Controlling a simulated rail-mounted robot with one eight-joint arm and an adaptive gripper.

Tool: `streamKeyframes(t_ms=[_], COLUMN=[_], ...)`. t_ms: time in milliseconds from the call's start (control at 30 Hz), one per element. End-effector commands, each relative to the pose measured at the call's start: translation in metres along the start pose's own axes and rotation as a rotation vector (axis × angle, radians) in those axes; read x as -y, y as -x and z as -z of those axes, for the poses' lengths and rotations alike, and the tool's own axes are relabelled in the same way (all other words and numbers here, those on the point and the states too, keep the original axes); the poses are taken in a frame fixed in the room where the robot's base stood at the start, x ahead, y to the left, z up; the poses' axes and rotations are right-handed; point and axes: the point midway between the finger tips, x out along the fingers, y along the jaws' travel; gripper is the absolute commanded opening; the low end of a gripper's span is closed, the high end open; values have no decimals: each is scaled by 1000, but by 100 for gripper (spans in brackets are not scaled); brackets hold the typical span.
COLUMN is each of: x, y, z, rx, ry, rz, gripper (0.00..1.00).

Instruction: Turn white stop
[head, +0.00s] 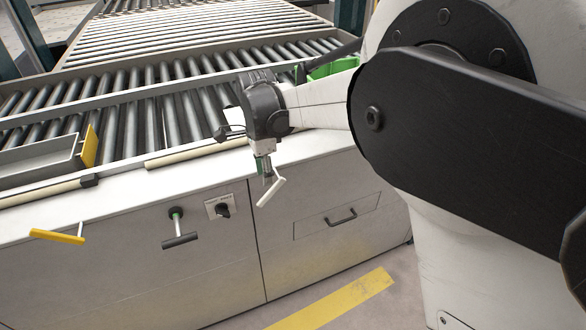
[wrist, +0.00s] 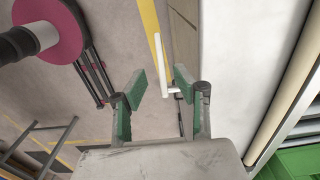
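The white stop (head: 271,191) is a white T-shaped handle on the front of the grey cabinet, below the worktop edge. In the head view its bar slants, with the upper end to the right. My gripper (head: 264,168) is just above it, pointing down, and partly hides its stem. In the wrist view the white stop (wrist: 160,66) shows between and beyond my gripper's green-padded fingers (wrist: 160,78). The fingers are apart with nothing held between them. I cannot tell whether the right finger touches the stem.
On the cabinet front are a yellow stop (head: 57,237), a black stop (head: 180,240), a rotary switch (head: 222,209) and a drawer handle (head: 341,218). A roller conveyor (head: 150,110) lies behind. A magenta round-topped object (wrist: 58,30) stands on the floor. The floor in front has a yellow stripe (head: 335,303).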

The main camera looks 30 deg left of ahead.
Motion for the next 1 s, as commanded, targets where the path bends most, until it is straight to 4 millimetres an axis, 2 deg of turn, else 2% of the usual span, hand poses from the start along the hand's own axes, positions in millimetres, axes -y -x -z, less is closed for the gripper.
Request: streamKeyframes(t_ms=[100,300,500,900,933,1000], x=[0,0,0,0,0,0], y=[-24,-58,-80,-88,-88,-88], z=[0,0,0,0,0,0], rx=[0,0,0,0,0,0], ry=[0,0,0,0,0,1], rz=[0,0,0,0,0,0], gripper=[29,29,29,29,27,18])
